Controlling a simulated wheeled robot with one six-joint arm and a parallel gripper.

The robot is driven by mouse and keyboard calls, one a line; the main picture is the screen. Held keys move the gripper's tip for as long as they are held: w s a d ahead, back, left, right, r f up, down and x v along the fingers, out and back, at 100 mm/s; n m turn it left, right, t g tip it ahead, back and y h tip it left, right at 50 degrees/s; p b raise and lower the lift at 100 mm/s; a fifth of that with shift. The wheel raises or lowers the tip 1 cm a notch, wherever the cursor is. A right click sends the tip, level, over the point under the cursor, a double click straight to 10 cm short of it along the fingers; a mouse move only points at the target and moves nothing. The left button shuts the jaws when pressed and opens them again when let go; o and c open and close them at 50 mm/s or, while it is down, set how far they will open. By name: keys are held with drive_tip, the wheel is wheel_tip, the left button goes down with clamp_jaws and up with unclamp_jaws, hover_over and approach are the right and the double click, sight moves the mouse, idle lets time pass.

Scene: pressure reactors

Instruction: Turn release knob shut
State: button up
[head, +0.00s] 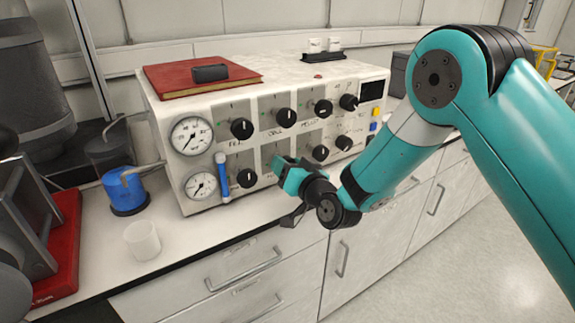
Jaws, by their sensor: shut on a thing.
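A white control box (215,110) stands on the bench with two rows of black knobs on its front. The upper row shows knobs at the left (242,129), the middle and the right. The lower row shows a knob (247,178) left of my gripper and another (320,153) right of it. My gripper (281,165) is at the panel's lower row, between these two, shut on a knob there. The gripper hides that knob, so its pointer cannot be seen. The small handwritten labels are too blurred to tell surely which one is the release knob.
Two round gauges (191,136) and a blue-capped tube (221,178) are on the box's left front. A red book (200,74) lies on top. A blue container (125,190) and a white cup (142,240) stand left on the bench. Drawers are below.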

drive_tip(key=m+p, duration=0.1)
drive_tip(key=m, duration=0.4)
drive_tip(key=shift+m+p, duration=0.3)
drive_tip(key=shift+p, duration=0.05)
drive_tip(key=m+p, duration=0.2)
drive_tip(key=m, duration=0.3)
drive_tip(key=shift+m, duration=0.4)
drive_tip(key=shift+f+p, duration=0.1)
drive_tip(key=shift+p, duration=0.2)
drive_tip(key=o, duration=0.9)
drive_tip(key=shift+s+d+f+b, duration=0.2)
drive_tip(key=shift+s+d+b, duration=0.1)
drive_tip(key=shift+b, duration=0.35)
drive_tip(key=shift+r+b+v, duration=0.2)
drive_tip(key=shift+b+v, duration=8.15)
drive_tip(key=shift+b, duration=1.35)
